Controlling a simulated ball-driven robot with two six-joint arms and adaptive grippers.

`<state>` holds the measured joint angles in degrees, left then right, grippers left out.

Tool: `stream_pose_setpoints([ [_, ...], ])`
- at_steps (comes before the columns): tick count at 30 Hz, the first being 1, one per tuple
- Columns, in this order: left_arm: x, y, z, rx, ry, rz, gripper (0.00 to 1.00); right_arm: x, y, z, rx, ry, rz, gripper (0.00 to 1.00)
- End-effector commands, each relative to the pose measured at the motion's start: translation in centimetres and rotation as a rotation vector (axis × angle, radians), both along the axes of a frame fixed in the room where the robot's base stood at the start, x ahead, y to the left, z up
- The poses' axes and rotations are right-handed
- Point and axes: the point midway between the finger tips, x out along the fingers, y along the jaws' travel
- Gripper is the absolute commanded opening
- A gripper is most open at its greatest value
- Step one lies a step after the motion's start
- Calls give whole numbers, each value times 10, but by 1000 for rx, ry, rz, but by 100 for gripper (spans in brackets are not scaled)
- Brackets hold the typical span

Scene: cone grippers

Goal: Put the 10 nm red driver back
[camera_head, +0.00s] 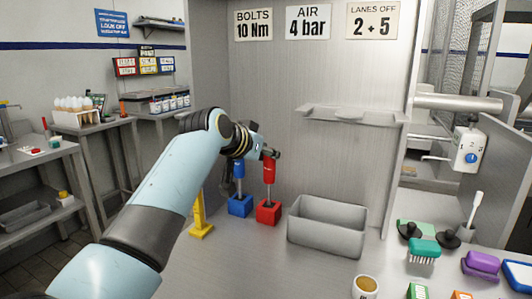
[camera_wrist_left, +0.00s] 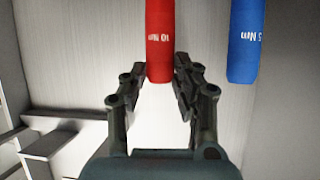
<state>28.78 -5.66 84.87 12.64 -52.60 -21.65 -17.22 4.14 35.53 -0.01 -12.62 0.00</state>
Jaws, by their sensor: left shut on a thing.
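The red driver (camera_head: 269,170), marked 10 Nm in the wrist view (camera_wrist_left: 159,40), is upright with its shaft pointing down at the red block (camera_head: 268,212). Its lower end meets the block's top in the picture; I cannot tell how deep it sits. My left gripper (camera_head: 268,154) is shut on the upper end of its handle; in the wrist view the fingers (camera_wrist_left: 160,68) lie on both sides of it. The blue driver (camera_head: 238,169) stands in the blue block (camera_head: 240,206) just left, and shows beside the red one in the wrist view (camera_wrist_left: 245,40). My right gripper is not in view.
A yellow stand (camera_head: 200,222) is left of the blue block, partly behind my arm. An empty grey bin (camera_head: 327,240) is right of the red block. A shelf (camera_head: 350,114) juts from the wall above. Brushes (camera_head: 424,248) and a cup (camera_head: 365,287) are at front right.

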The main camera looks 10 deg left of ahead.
Motion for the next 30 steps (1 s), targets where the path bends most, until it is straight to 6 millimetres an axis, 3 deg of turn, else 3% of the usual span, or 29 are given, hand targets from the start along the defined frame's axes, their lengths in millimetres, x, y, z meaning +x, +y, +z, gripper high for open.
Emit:
stream_pose_setpoints([
  [8, 0, 0, -1, 0, -1, 0, 0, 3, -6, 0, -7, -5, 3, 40],
  [9, 0, 0, -2, 0, 0, 0, 30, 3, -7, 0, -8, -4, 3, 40],
  [14, 0, 0, -1, 0, -1, 0, 51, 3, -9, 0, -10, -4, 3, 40],
  [24, -1, 0, 2, -1, -2, 0, 52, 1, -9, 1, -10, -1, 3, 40],
  [30, -25, 8, 15, 0, -4, 2, 52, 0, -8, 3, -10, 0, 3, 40],
])
